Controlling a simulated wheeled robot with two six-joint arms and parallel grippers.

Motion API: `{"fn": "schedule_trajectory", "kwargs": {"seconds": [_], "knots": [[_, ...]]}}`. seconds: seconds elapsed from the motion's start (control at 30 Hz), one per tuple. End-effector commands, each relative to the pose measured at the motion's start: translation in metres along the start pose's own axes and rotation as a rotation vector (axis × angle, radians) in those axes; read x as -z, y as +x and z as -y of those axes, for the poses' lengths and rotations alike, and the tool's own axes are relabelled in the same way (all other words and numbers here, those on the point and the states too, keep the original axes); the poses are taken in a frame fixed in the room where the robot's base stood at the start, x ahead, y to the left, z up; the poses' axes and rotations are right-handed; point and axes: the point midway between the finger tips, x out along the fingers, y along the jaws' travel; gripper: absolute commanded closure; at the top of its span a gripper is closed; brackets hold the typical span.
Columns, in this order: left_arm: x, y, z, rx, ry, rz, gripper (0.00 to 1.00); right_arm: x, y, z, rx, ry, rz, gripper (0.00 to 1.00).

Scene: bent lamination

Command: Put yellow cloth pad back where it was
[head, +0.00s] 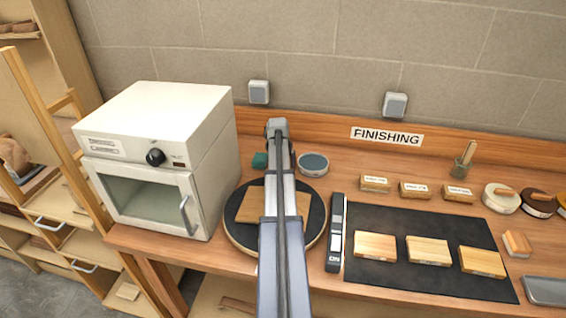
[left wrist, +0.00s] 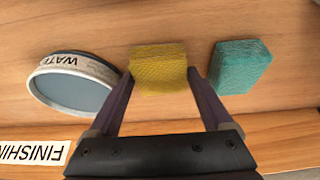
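The yellow cloth pad (left wrist: 159,70) is between the two fingertips of my left gripper (left wrist: 160,76) in the left wrist view. The fingertips meet its left and right sides with no clear gap, so the gripper looks shut on it. The pad is at or just above the wooden counter; the exact height is hard to tell. In the head view my left gripper (head: 277,128) is at the back of the counter and hides the pad. A teal pad (left wrist: 243,66) lies to one side, and a round water dish (left wrist: 72,85) to the other. My right gripper is not in view.
A white oven (head: 160,150) stands at the left. A round dark turntable (head: 238,238) with a wooden piece lies under my arm. A black mat (head: 400,225) with wooden blocks, labelled blocks and round tins fill the right. The "FINISHING" backboard (head: 386,136) is close behind.

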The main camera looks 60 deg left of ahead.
Motion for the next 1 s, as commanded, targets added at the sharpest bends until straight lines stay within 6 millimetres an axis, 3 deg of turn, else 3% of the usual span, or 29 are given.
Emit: {"fn": "schedule_trajectory", "kwargs": {"seconds": [0.13, 0.57, 0.77, 1.0], "knots": [[0.000, 0.000, 0.000, 0.000, 0.000, 0.000, 0.00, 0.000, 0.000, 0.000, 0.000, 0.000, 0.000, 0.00], [0.002, -0.008, 0.000, 0.000, 0.000, 0.000, 0.00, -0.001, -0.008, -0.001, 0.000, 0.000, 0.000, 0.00], [0.002, -0.029, 0.000, 0.000, 0.000, 0.000, 0.00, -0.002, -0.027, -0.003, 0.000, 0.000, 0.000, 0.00], [0.003, -0.066, 0.000, 0.000, 0.000, 0.000, 0.00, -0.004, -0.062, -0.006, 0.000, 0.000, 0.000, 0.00]]}}
